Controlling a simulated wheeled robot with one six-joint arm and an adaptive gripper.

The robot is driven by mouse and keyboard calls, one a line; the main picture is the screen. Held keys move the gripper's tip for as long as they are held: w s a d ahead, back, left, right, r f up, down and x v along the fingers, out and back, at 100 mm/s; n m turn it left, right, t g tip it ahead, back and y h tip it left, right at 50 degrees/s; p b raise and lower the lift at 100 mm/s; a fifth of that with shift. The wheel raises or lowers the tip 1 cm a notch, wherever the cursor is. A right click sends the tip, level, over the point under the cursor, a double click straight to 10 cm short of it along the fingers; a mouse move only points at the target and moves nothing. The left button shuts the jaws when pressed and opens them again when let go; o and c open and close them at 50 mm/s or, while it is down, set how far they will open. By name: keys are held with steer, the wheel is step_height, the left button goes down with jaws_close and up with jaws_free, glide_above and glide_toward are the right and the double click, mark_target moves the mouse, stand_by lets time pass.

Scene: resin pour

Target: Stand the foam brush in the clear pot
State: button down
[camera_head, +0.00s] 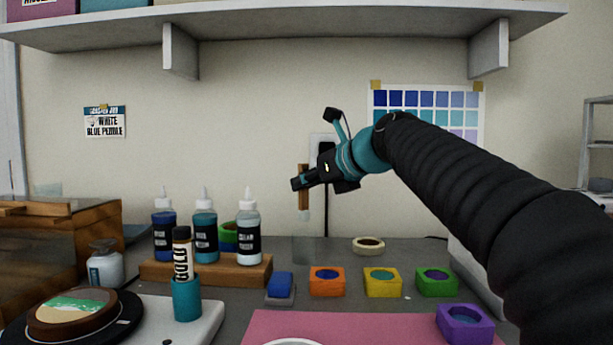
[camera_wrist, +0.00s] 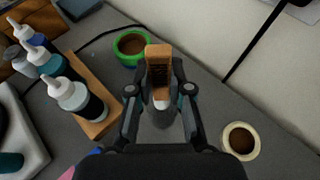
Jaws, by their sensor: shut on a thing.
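My gripper (camera_head: 303,181) is shut on the foam brush (camera_head: 304,200), which hangs upright with its wooden handle up and its pale foam tip down. In the wrist view the brush (camera_wrist: 159,57) stands between the two fingers of my gripper (camera_wrist: 160,88). The clear pot (camera_head: 303,250) is a faint see-through shape on the grey bench, below the brush. The foam tip shows above the pot's rim in the head view, with a gap between them. In the wrist view the brush and fingers cover much of the area below.
Several bottles (camera_head: 204,238) stand in a wooden rack (camera_head: 165,272) to the left. A green round pot (camera_wrist: 133,46) is behind them. Coloured square pots (camera_head: 383,283) line the front, near a pink mat (camera_head: 370,328).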

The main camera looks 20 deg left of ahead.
steer(key=shift+f+b, duration=1.65)
steer(key=shift+f, duration=1.15)
steer(key=c, duration=1)
jaws_free()
glide_toward(306, 210)
steer(key=shift+v, duration=1.2)
steer(key=shift+a+r, duration=0.1)
